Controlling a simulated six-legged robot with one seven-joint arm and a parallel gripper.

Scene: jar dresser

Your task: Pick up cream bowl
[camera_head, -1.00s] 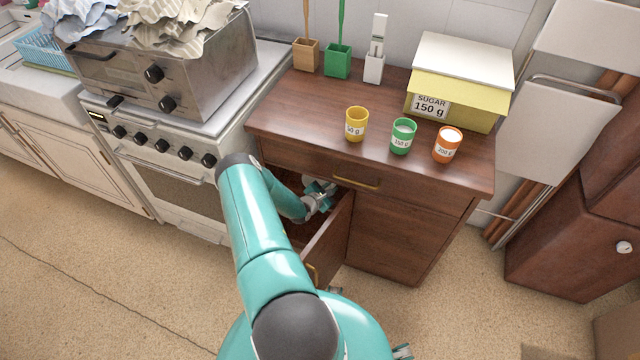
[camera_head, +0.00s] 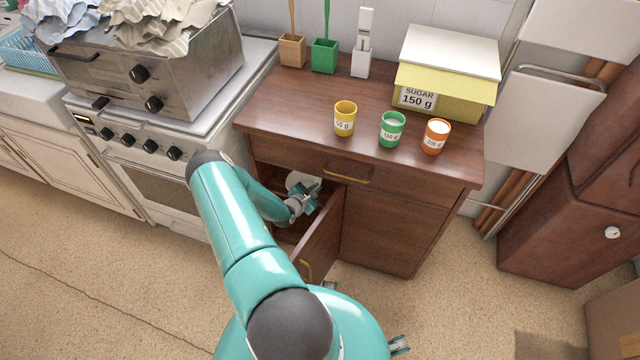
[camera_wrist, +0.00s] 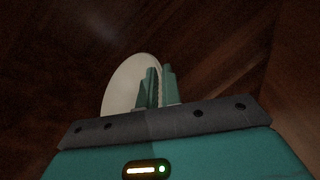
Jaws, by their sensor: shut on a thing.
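The cream bowl (camera_wrist: 122,88) shows in the wrist view as a pale rounded shape at my gripper's fingers. My gripper (camera_wrist: 158,80) is shut on it, with the two teal fingers close together at the bowl's right part. In the head view the bowl (camera_head: 300,180) is a small pale patch just behind my gripper (camera_head: 312,196), inside the open lower part of the brown dresser. My gripper and wrist hide part of the bowl. The inside around it is dark.
The dresser's open door or drawer front (camera_head: 318,245) stands close right of my gripper. A closed drawer (camera_head: 349,172) is above. On top (camera_head: 290,110) are yellow (camera_head: 345,119), green (camera_head: 391,130) and orange (camera_head: 436,137) jars and a sugar box (camera_head: 443,88). A stove (camera_head: 165,185) stands left.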

